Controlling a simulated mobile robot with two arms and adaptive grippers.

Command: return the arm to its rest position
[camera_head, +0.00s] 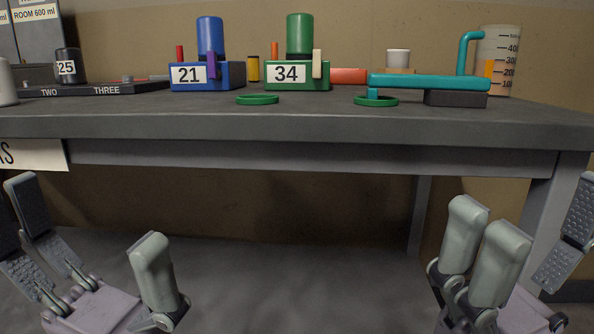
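My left gripper (90,222) is at the lower left, in front of the table and below its top. Its fingers are spread wide with nothing between them. My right gripper (534,222) is at the lower right, also below the table top, with its fingers spread and empty. Both grippers are apart from the table and from everything on it. My arms behind the grippers are mostly out of view.
The grey table (330,122) spans the view. It bears a blue block numbered 21 (225,77), a green block numbered 34 (310,77), two green rings (258,99), a teal bent tool (430,82) and a beaker (500,55). The table's front strip is mostly clear.

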